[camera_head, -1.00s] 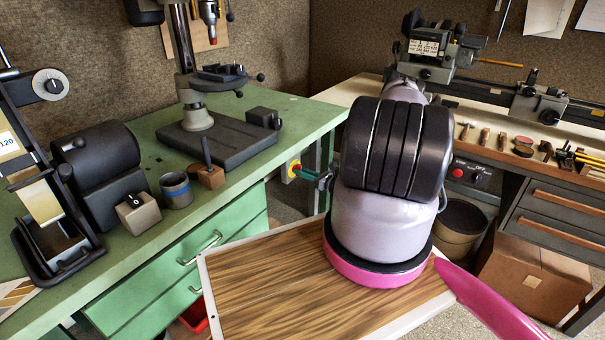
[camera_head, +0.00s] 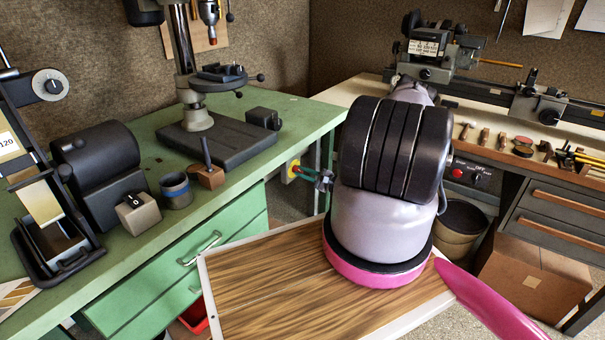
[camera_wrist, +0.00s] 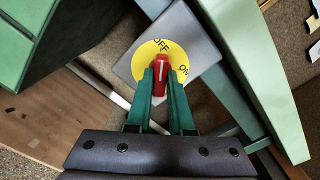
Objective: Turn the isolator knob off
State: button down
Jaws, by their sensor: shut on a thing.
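The isolator's red knob (camera_wrist: 160,80) sits on a round yellow plate (camera_wrist: 146,50) in the middle of the wrist view. The plate is marked OFF at the top and ON at the right. The knob's white line points up toward the OFF mark. My gripper (camera_wrist: 161,84) has its two green fingers on either side of the knob, shut on it. In the head view, the yellow plate (camera_head: 288,171) shows at the end of the green bench, with my gripper (camera_head: 301,172) against it. My arm hides part of that area.
The isolator's grey box (camera_wrist: 203,50) surrounds the plate, close to the green bench leg (camera_wrist: 255,75). The green bench (camera_head: 285,103) holds a drill press and grinder. A bench with a lathe stands right, with a bin (camera_head: 459,224) and cardboard box (camera_head: 535,280) below.

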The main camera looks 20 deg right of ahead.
jog(key=shift+n, duration=0.4)
jog(key=c, duration=0.8)
grip_release()
jog(key=v, duration=1)
jog(key=shift+s+d, duration=0.15)
jog(key=shift+s, duration=0.15)
